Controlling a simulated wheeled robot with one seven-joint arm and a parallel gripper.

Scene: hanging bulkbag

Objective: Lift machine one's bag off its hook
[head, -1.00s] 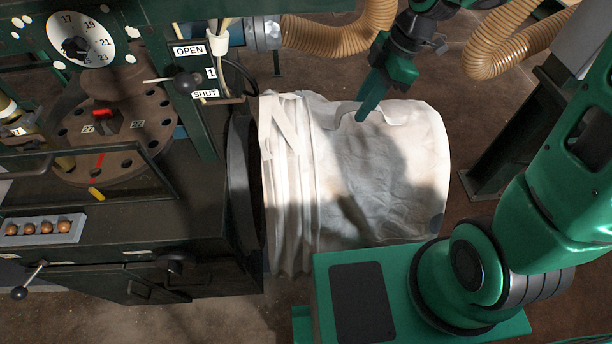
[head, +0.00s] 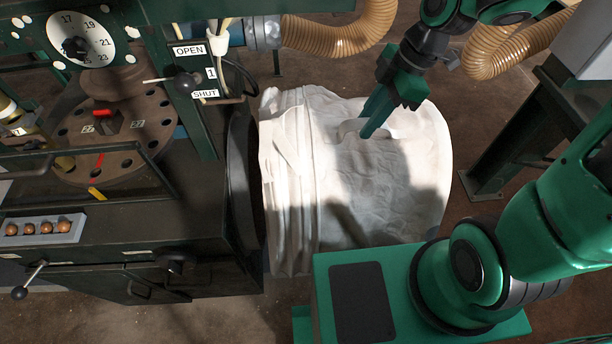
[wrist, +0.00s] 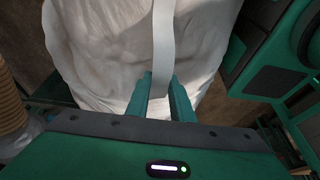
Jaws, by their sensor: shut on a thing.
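The white bag (head: 375,185) is a large fabric cylinder beside machine one, with its gathered, folded end at the dark round flange (head: 243,170). My gripper (head: 366,130) reaches down over the bag's top side. In the wrist view the green fingers (wrist: 163,100) are shut on a white strap (wrist: 163,45) of the bag, which runs between them. The bag's body (wrist: 105,50) fills the wrist view behind the strap. I cannot make out the hook in either view.
A lever with OPEN and SHUT labels (head: 190,82) stands left of the bag. Ribbed tan hoses (head: 340,38) hang behind. A dark green post (head: 500,150) is at right. A drilled turntable (head: 115,135) and a tray of several brown balls (head: 40,229) sit at left.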

